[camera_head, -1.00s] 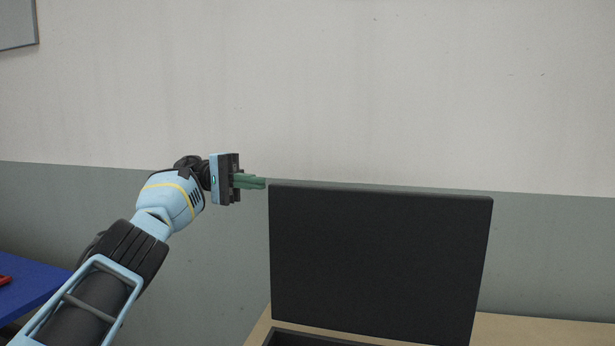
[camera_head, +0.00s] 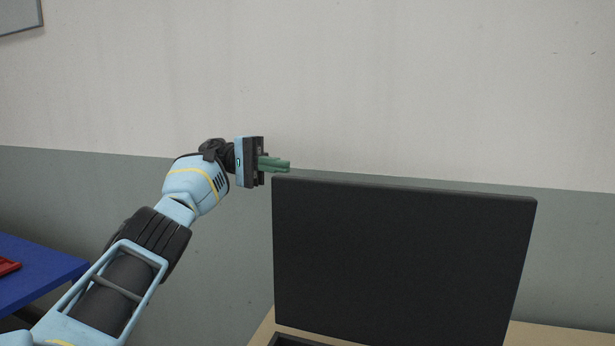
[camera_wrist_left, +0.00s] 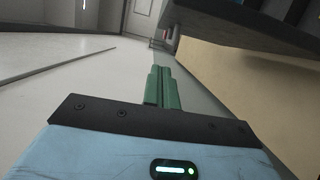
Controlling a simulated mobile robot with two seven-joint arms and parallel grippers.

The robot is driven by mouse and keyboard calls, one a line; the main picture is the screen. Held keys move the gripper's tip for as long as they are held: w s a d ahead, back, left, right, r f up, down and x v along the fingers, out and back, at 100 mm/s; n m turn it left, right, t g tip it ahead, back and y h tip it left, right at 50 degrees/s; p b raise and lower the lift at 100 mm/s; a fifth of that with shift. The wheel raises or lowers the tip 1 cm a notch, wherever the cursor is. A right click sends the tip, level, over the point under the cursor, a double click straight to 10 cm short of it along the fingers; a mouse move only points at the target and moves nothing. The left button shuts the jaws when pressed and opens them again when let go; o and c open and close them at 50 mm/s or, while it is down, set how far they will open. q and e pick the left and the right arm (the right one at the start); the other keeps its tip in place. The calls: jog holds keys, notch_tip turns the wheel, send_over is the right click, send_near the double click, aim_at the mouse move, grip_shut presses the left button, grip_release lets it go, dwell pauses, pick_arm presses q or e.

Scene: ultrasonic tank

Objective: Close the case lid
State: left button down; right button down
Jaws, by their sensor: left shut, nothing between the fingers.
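The case lid (camera_head: 400,262) is a large black panel standing open, close to upright, in the head view. A small part of the dark case base (camera_head: 290,340) shows below it at the bottom edge. My left gripper (camera_head: 288,165) has green fingers, shut and empty. In the head view it appears just above the lid's top left corner; whether it touches the lid I cannot tell. The green fingers (camera_wrist_left: 162,88) also show closed together in the left wrist view. A dark slab, perhaps the lid, is at the top right there. My right gripper is not in view.
The case stands on a light wooden table (camera_head: 560,335). A blue table (camera_head: 40,272) with a red object (camera_head: 8,266) on it is at the left. A grey and white wall is behind. The space above the lid is clear.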

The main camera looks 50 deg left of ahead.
pick_arm(q)
jog(key=shift+w+d, duration=0.1)
jog(key=shift+d, duration=0.6)
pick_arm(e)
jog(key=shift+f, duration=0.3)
pick_arm(q)
jog(key=s+d, duration=0.1)
jog(key=d, duration=0.8)
jog(key=shift+r, duration=0.2)
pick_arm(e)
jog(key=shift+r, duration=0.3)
pick_arm(q)
jog(key=shift+d, duration=0.1)
jog(key=shift+d, duration=0.1)
